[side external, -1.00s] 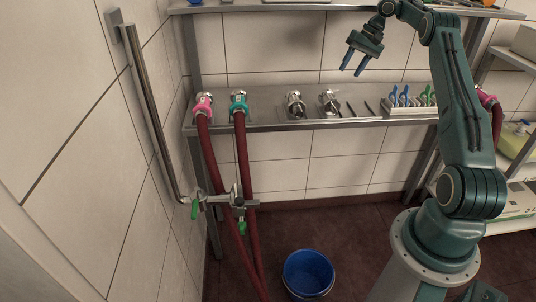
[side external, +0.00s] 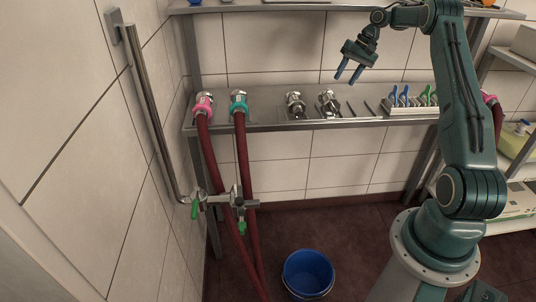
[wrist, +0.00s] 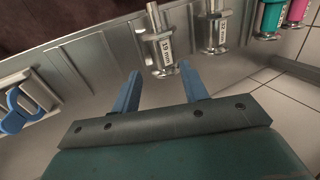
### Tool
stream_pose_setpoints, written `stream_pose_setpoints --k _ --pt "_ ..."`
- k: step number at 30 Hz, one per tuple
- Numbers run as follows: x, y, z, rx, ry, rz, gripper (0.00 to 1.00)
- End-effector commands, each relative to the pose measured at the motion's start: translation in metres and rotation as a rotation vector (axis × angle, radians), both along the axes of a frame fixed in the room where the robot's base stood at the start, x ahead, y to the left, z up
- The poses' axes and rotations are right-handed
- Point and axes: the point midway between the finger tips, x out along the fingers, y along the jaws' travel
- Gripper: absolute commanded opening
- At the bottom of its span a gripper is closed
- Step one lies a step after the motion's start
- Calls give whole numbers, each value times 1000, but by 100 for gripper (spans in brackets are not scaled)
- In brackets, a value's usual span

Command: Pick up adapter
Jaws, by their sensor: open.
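Two metal adapters stand on the steel shelf. The right one (side external: 329,103) also shows in the wrist view (wrist: 158,45), with a white label that seems to read 19 mm. The left one (side external: 296,105) shows in the wrist view (wrist: 214,32) too; its label is too small to read surely. My gripper (side external: 348,75) has blue fingers and is open and empty. It hangs above the shelf, slightly right of the right adapter. In the wrist view the fingers (wrist: 160,72) are apart, with the right adapter ahead of the gap. Nothing touches the fingers.
The steel shelf (side external: 270,124) also holds thin dark tools (side external: 369,108) and a rack of blue and green clamps (side external: 408,103) at right. Pink (side external: 203,103) and teal (side external: 239,103) hose couplings stand at left. An upper shelf (side external: 290,7) runs above. A blue bucket (side external: 308,272) stands below.

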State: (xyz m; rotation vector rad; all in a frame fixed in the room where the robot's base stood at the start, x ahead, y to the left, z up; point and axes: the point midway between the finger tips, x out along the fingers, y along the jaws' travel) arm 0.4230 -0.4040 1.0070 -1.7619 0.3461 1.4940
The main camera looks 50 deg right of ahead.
Motion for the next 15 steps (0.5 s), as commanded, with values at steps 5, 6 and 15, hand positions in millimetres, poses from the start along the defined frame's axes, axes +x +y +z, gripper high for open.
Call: stream_pose_setpoints --k 5,6,15 --pt "5 6 -17 3 2 2 44" --pt "6 7 -21 2 2 1 44" --pt "14 14 -46 0 1 1 44"
